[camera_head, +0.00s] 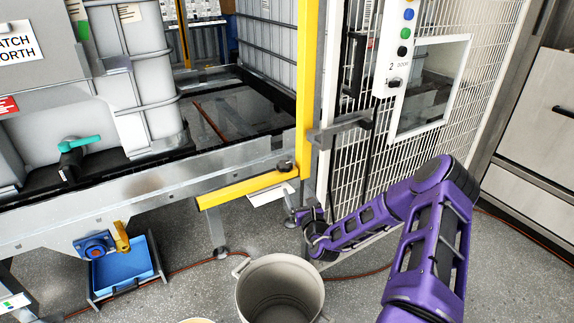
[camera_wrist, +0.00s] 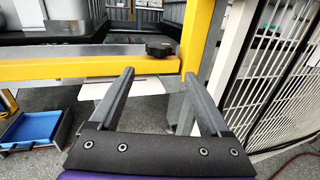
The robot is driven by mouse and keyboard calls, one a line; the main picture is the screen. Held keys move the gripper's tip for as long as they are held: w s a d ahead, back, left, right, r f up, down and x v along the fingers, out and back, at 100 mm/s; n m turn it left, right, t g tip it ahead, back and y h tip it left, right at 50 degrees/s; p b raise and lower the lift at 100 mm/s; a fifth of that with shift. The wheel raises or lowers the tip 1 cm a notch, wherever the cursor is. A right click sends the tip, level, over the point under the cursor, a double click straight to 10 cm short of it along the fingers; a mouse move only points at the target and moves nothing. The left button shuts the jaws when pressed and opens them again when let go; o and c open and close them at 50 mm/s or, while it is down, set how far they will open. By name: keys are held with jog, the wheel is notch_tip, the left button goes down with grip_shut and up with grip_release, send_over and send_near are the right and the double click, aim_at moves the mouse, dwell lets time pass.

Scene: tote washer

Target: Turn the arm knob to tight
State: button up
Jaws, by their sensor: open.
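The arm knob is a black lobed knob (camera_head: 285,165) on top of a yellow horizontal arm (camera_head: 240,190), close to the yellow upright post (camera_head: 308,90). In the head view my purple arm reaches in from the lower right, and my gripper (camera_head: 296,214) is small there, below the knob.
A grey bucket (camera_head: 280,290) stands on the floor below my arm. A white mesh guard with a button panel (camera_head: 405,45) is at the right. A white tank with a teal-handled valve (camera_head: 80,143) is at the left, above a blue tray (camera_head: 123,268). A cable crosses the floor.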

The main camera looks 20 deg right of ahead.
aim_at(286, 169)
jog(key=w+b, duration=0.1)
jog(key=w, duration=0.8)
jog(key=w+b, duration=0.1)
jog(key=w, duration=0.4)
jog(key=shift+w+d+f+b, duration=0.1)
jog(key=shift+w+d+b, duration=0.2)
jog(key=shift+d, duration=0.1)
jog(key=shift+w+d, duration=0.1)
jog(key=shift+w, duration=0.75)
jog(key=c, duration=1.1)
